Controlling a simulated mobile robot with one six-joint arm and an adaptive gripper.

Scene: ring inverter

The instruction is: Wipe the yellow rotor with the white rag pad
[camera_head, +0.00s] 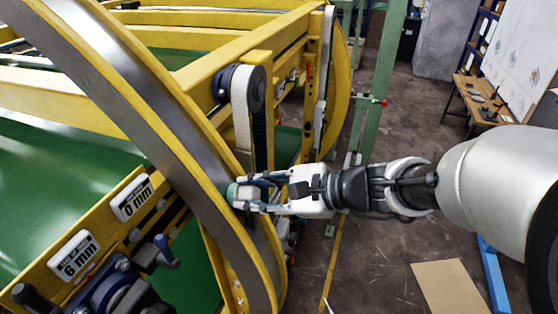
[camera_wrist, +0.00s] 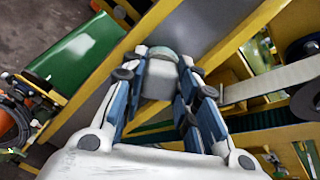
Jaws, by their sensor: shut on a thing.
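The yellow rotor (camera_head: 190,105) is a large ring with yellow rims and a grey metal band between them. It curves from the top left to the bottom middle of the head view. Its grey band (camera_wrist: 205,28) also shows beyond my fingers in the wrist view. My gripper (camera_head: 252,192) reaches in from the right, its tip at the rotor's band. It is shut on the white rag pad (camera_wrist: 158,80), a pale block with a greenish end between the blue-lined fingers. The pad's end overlaps the band in both views; whether they touch is hard to tell.
A white belt on a dark pulley (camera_head: 255,87) stands just behind my gripper. Labelled plates (camera_head: 132,198) and a blue handwheel mechanism (camera_head: 120,290) are at the lower left. A green post (camera_head: 375,80) rises behind. Cardboard (camera_head: 448,288) lies on the open floor at right.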

